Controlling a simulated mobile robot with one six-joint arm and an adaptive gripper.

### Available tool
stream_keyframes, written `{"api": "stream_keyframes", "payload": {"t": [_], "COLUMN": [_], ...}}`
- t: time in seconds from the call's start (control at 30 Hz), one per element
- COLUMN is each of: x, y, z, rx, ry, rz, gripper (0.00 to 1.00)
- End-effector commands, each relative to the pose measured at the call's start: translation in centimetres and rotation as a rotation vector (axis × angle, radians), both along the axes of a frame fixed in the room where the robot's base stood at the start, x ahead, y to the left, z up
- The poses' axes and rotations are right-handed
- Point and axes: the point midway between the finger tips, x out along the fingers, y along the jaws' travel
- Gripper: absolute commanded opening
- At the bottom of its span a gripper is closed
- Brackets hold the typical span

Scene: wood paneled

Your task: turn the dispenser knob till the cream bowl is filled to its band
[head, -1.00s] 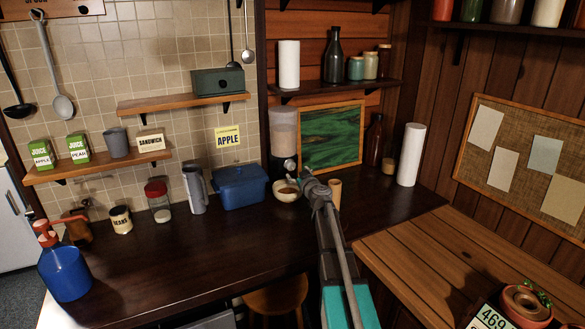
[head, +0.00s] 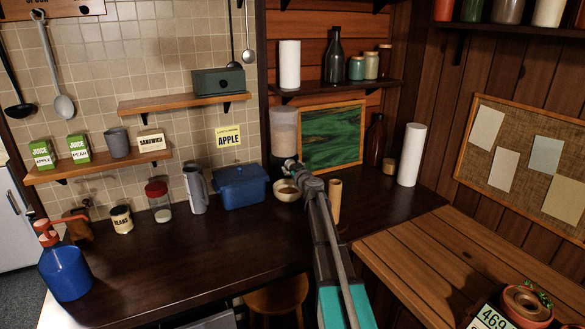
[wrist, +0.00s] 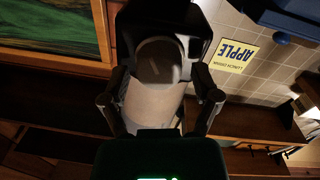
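The dispenser (head: 284,132) stands at the back of the dark counter, with a pale clear body. Its lower front, where the knob is, lies close to my gripper (head: 295,170), which partly covers it. The cream bowl (head: 280,196) sits on the counter below, with brownish contents inside; its band and exact fill level are too small to tell. In the wrist view the dispenser body (wrist: 152,105) appears upside down between the two black fingers of my gripper (wrist: 160,25). The fingertips merge with dark parts there, so their closing and any contact with the knob are unclear.
A blue box (head: 241,187) stands left of the bowl. A tan cup (head: 335,200) stands close on the right of my arm. A green picture (head: 332,138) leans behind, and a white roll (head: 411,155) stands farther right.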

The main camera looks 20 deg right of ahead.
Motion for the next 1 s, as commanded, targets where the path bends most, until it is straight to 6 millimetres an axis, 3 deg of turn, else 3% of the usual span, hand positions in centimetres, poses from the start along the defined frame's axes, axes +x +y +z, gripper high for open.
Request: {"api": "stream_keyframes", "payload": {"t": [0.07,0.3,0.67,1.0], "x": [-0.01,-0.01,0.01,0.03], "y": [-0.02,-0.05,-0.1,-0.19], "z": [-0.01,0.0,0.03,0.1], "rx": [0.0,0.0,0.037,0.217], "ry": [0.0,0.0,0.001,0.008], "rz": [0.0,0.0,0.001,0.0], "gripper": [0.54,0.09,0.08,0.08]}}
